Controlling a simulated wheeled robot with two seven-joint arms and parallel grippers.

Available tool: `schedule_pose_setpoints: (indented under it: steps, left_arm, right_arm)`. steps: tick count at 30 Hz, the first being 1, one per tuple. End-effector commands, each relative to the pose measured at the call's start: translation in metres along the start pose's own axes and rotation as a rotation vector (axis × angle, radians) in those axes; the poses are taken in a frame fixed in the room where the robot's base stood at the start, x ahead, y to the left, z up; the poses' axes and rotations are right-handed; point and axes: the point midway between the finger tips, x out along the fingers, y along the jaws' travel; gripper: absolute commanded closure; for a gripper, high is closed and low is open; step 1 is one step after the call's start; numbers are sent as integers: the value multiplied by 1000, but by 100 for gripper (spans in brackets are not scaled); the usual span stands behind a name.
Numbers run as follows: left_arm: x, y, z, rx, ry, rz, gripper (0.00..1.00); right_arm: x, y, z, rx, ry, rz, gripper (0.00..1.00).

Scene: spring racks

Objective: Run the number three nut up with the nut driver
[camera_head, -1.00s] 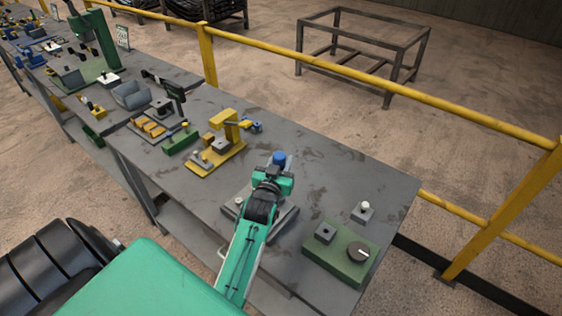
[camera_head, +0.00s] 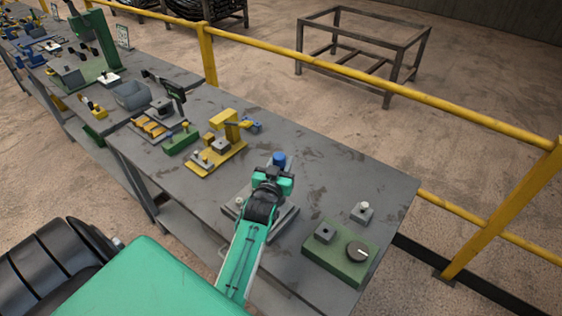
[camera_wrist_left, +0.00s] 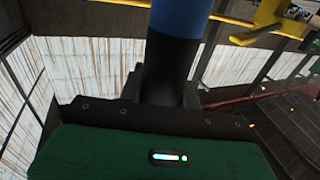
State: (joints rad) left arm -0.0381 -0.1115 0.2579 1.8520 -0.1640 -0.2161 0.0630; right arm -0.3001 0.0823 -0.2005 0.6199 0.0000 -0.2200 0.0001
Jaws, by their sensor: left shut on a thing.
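My left gripper (camera_head: 278,170) is over the grey fixture plate (camera_head: 290,222) on the bench. It is shut on the nut driver, whose blue top (camera_head: 279,159) shows just past the gripper. In the left wrist view the nut driver (camera_wrist_left: 182,60) is a thick upright cylinder, blue above and black below, between the fingers. The driver's lower end, the number three nut and most of the plate are hidden by my gripper and arm. I cannot tell whether the driver is on a nut. My right gripper is not in view.
A yellow fixture (camera_head: 217,158) stands to the left. Bare bench top (camera_head: 335,170) lies behind. A yellow rail (camera_head: 380,87) runs beyond the bench.

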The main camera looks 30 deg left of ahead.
Motion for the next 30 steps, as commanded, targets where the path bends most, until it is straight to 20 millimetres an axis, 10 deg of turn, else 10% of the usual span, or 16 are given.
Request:
schedule_pose_setpoints:
  steps: [27,28,30]
  left_arm:
    - [0,0,-2,0,5,0,100]
    - [0,0,-2,0,4,0,70]
    - [0,0,-2,0,4,0,84]
  right_arm:
    - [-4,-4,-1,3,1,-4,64]
    - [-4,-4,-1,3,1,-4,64]
    - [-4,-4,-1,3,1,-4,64]
